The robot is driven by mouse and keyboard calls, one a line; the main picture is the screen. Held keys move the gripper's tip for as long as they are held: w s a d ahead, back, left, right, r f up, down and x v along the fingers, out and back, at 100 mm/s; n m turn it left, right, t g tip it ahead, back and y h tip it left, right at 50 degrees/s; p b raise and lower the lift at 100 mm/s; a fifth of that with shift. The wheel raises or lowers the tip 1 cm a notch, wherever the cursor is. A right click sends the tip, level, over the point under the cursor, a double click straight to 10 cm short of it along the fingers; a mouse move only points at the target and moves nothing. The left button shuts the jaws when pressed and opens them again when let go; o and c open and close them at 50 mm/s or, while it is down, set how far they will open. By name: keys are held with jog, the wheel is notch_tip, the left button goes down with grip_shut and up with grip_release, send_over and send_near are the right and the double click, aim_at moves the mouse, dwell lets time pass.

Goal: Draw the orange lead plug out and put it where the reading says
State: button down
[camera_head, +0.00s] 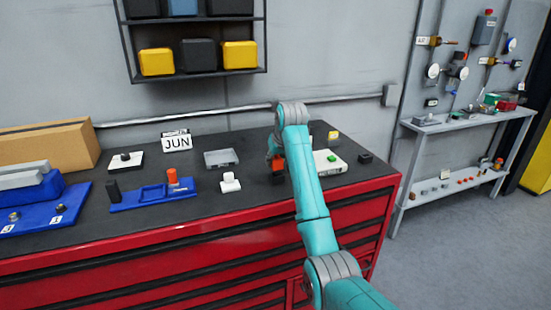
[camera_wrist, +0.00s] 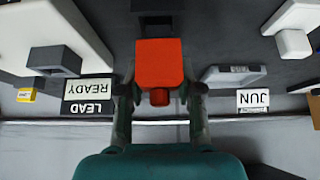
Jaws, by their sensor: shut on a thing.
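The orange lead plug (camera_wrist: 160,62) is between the two fingers of my gripper (camera_wrist: 160,92) in the wrist view, which is upside down. In the head view its orange (camera_head: 277,161) shows beside my teal arm, above the workbench. My gripper is shut on it. A dark block (camera_wrist: 155,12) lies beyond the plug at the top edge of the wrist view; I cannot tell whether the plug touches it. A sign (camera_wrist: 88,95) reads LEAD READY in the wrist view; my arm hides it in the head view.
On the bench (camera_head: 250,208) are a JUN sign (camera_head: 176,141), a grey tray (camera_head: 221,158), a white stand (camera_head: 230,182), a blue holder (camera_head: 150,195) with an orange cylinder (camera_head: 172,177), and a white box (camera_head: 330,162) with a green button. A yellow cube (camera_head: 333,136) stands behind.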

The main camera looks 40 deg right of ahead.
jog(key=shift+f, duration=0.95)
jog(key=c, duration=0.7)
grip_release()
jog(key=shift+r, duration=0.1)
jog(key=v, duration=1.2)
